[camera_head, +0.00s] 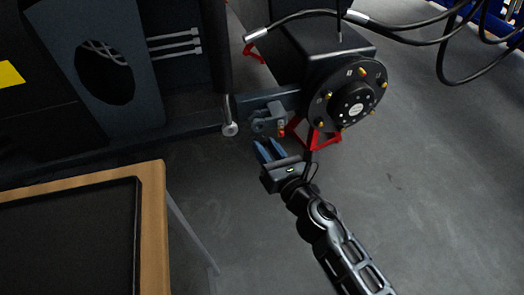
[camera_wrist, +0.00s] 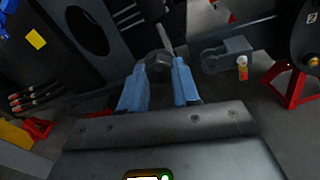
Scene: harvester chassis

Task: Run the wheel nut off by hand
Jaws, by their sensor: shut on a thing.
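My gripper (camera_head: 268,148) is in front of and to the lower left of the round black wheel hub (camera_head: 347,98), apart from it. Its blue fingers are shut on a dark nut (camera_wrist: 159,60), seen between the fingertips in the wrist view. The nut is hard to make out in the head view. The hub face carries several brass-coloured studs or nuts (camera_head: 363,72) around a black centre cap. Part of the hub shows at the right edge of the wrist view (camera_wrist: 306,32).
A grey clevis bracket (camera_head: 268,120) juts out just beyond my gripper. A red stand (camera_head: 318,139) is below the hub. A wood-edged table with a dark tray (camera_head: 137,235) fills the lower left. Black hoses (camera_head: 400,30) loop above. Open floor lies to the right.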

